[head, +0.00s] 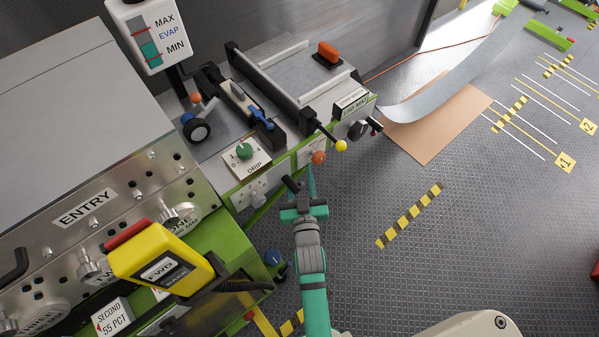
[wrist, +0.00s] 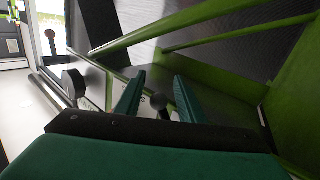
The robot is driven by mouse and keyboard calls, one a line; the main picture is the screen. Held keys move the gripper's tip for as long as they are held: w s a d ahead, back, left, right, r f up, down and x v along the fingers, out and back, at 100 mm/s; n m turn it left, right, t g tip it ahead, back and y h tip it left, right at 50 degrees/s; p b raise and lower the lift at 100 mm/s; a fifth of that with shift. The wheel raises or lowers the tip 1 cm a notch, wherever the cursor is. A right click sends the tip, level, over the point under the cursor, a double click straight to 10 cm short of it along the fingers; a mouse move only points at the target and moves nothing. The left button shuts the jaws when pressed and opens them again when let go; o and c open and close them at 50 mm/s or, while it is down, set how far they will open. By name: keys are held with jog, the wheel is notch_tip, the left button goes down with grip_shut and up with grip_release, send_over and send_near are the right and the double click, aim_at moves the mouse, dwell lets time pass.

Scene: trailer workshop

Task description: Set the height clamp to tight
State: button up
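My gripper (head: 309,182) reaches up to the green-edged front of the bench, just below an orange ball knob (head: 319,158) on a pale plate. In the wrist view, my gripper's teal fingers (wrist: 158,82) stand apart, with a dark ball knob (wrist: 158,102) showing between them. I cannot tell whether they touch it. A yellow ball on a black lever (head: 341,146) and a black knob (head: 358,130) sit to the right. No readable label marks the height clamp, so I cannot tell for certain which control it is or its setting.
A green DRIP dial (head: 245,151) sits left of my gripper. A yellow FWD pendant (head: 160,262) and the ENTRY panel (head: 88,207) stand at lower left. In the wrist view, a black round knob (wrist: 73,83) is close on the left. The floor (head: 440,240) to the right is mostly clear.

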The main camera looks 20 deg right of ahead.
jog(key=shift+d, duration=0.1)
grip_shut()
jog(key=shift+w+f+m, duration=0.1)
jog(key=shift+m, duration=0.3)
jog(key=a+m+g, duration=0.1)
jog(key=a+f+m+g+y, duration=0.1)
jog(key=m, duration=0.1)
jog(key=shift+s+a+f, duration=0.2)
jog(key=shift+s+a, duration=0.1)
jog(key=shift+s, duration=0.1)
jog(key=shift+c, duration=0.8)
grip_release()
jog(key=shift+s, duration=0.1)
jog(key=shift+o, duration=0.8)
jog(key=shift+d, duration=0.1)
